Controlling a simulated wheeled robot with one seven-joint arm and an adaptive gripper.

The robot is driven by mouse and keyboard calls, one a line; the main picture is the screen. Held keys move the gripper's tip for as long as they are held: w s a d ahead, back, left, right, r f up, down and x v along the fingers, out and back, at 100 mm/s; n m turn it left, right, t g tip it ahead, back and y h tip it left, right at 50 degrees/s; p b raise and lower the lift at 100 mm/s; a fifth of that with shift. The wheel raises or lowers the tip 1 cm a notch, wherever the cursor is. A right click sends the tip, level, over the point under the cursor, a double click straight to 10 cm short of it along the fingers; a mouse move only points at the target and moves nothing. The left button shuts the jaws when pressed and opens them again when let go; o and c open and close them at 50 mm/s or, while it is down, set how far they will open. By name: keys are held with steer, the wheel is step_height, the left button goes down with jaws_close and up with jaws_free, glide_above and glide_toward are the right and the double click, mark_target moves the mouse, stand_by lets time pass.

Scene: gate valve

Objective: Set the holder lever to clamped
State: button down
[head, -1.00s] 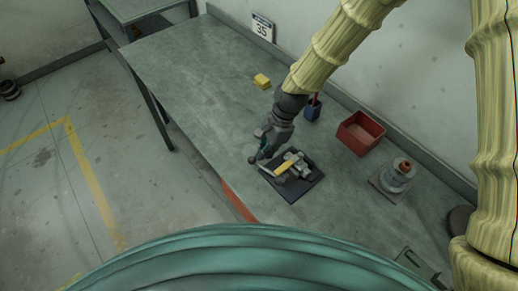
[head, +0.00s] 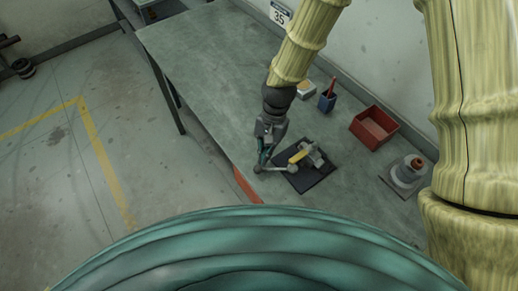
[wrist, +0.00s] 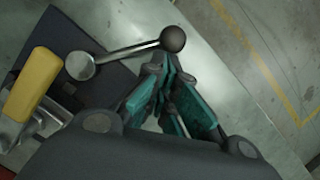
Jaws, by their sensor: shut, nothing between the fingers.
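The holder sits on a dark base plate (head: 318,180) on the bench, and a yellow block (head: 299,156) lies on it. The block also shows in the wrist view (wrist: 33,84). The holder lever (head: 277,169) is a metal rod with a dark ball knob (wrist: 173,39). It runs from a round pivot (wrist: 80,66) and its knob end points left in the head view, past the plate. My gripper (wrist: 163,72) is shut and empty, its teal fingertips beside the rod close to the knob. I cannot tell whether they touch.
The bench (head: 205,70) is clear at far left. Its front edge is close to the knob.

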steer(key=shift+s, duration=0.2)
stand_by(0.5)
steer(key=shift+w+r+p, duration=0.1)
steer(key=shift+r+p, duration=0.55)
steer(key=shift+r, duration=0.1)
steer(key=p+v, duration=0.6)
steer(key=v, duration=0.2)
steer(key=shift+r, duration=0.2)
steer(key=shift+w+d, duration=0.1)
steer(key=shift+d, duration=0.1)
